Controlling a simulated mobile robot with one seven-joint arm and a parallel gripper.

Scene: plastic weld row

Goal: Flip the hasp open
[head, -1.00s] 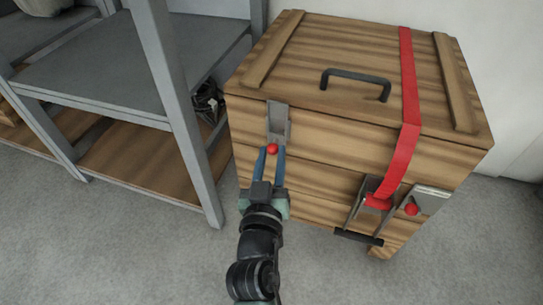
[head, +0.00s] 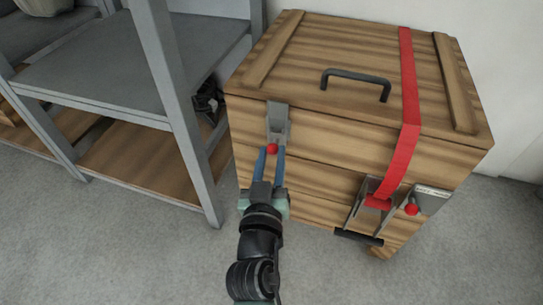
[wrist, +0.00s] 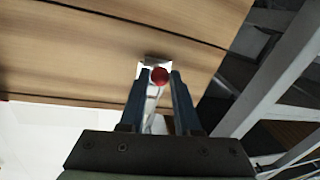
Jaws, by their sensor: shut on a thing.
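The hasp (head: 278,120) is a grey metal plate on the upper left of the wooden crate's front, just below the lid edge. It hangs down and has a red knob (head: 272,149) at its lower end. My gripper (head: 271,152) is shut on this knob, with a blue finger on either side. In the wrist view the red knob (wrist: 159,76) shows between the fingertips (wrist: 159,80), with a small part of the bright hasp plate (wrist: 153,61) behind it. The wooden crate (head: 310,155) has its lid down.
A red strap (head: 407,100) runs over the lid to a metal buckle (head: 367,205) at the front right, beside another red knob (head: 411,210). A dark handle (head: 356,76) is on the lid. A grey shelf rack (head: 180,110) stands close on the left.

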